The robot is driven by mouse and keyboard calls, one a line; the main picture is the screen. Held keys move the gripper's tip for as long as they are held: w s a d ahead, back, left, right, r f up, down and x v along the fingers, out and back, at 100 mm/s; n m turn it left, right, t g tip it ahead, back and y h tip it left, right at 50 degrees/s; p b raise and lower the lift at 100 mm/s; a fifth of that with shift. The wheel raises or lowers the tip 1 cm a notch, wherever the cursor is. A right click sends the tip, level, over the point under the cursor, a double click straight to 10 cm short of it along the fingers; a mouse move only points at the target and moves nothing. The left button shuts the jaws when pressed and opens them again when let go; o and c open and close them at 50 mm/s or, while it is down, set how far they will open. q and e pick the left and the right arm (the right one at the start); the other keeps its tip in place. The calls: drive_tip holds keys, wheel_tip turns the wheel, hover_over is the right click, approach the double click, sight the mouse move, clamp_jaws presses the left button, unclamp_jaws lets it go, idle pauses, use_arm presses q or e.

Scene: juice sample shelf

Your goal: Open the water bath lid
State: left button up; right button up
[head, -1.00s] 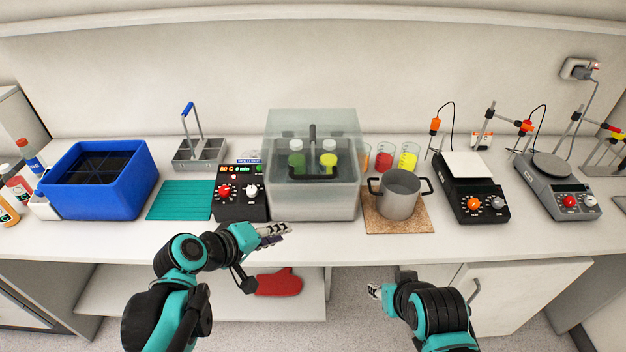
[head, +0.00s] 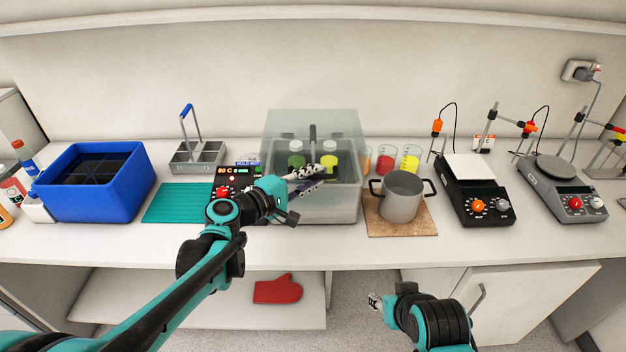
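The water bath (head: 340,212) is a grey tub at the middle of the bench in the head view.
A control unit (head: 227,173) with a red display stands left of the bath, partly behind my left arm. A steel pot (head: 402,205) on a cork mat (head: 425,228) and beakers (head: 386,160) stand close on the right. A red mitt (head: 277,290) lies on the lower shelf.

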use_arm(q)
drive_tip(key=shift+w+d, duration=0.1)
drive_tip(key=shift+d, duration=0.05)
clamp_jaws()
drive_tip(key=shift+r, duration=0.1)
